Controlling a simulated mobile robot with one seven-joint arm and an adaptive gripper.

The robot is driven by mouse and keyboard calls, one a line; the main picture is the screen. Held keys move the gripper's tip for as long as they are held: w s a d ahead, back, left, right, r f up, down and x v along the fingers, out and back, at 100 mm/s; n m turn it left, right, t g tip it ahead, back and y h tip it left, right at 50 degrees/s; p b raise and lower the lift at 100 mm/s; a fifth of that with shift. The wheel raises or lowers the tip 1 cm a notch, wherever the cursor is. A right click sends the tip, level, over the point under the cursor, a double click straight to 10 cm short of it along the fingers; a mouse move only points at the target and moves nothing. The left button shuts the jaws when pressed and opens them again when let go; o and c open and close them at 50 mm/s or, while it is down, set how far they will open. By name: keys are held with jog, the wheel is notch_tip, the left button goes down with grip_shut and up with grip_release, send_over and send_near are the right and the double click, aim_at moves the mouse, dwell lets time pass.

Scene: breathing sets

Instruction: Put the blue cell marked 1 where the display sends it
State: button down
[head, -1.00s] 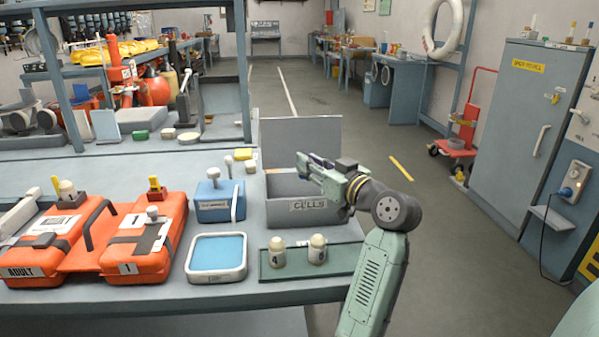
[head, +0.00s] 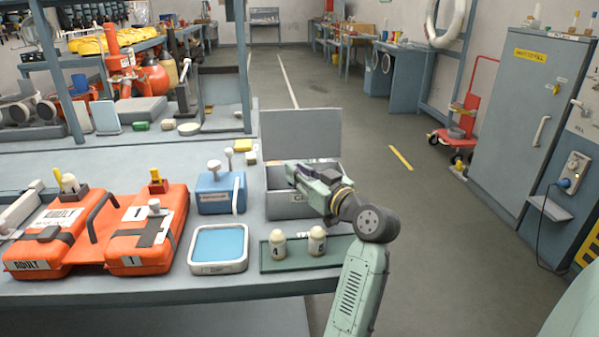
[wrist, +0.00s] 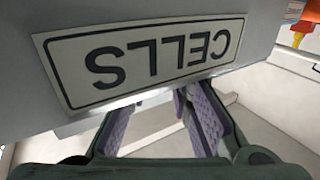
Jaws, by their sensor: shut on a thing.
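My gripper (head: 297,173) reaches over the front wall of the grey open box marked CELLS (head: 280,205). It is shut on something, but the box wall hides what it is. In the wrist view the box's label (wrist: 150,62) is upside down, and the purple finger pads (wrist: 160,112) pass behind the wall's edge with a gap between them. I cannot make out a blue cell marked 1. An orange case pair has a left half marked ADULT (head: 35,262) and a right half marked 1 (head: 130,259). I cannot identify a readable display.
Two pale cells, one marked 4 (head: 278,245) and another (head: 317,241), stand on a green tray (head: 300,264) before the box. A white-rimmed, blue-bottomed tray (head: 190,252) and a blue box with a knob (head: 221,194) stand to the left.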

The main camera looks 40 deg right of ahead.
jog(key=shift+f+b, duration=0.3)
jog(key=shift+f, duration=0.1)
jog(key=c, duration=1.9)
grip_release()
jog(key=o, duration=0.5)
jog(key=shift+f, duration=0.2)
jog(key=shift+c, duration=0.2)
jog(key=shift+r+p, duration=0.3)
jog(key=shift+p, duration=0.1)
jog(key=s+r+b, duration=0.1)
jog(key=s+b, duration=0.1)
jog(key=s, duration=1)
jog(key=shift+a+b, duration=0.15)
jog(key=shift+b, duration=0.2)
jog(key=shift+r, duration=0.1)
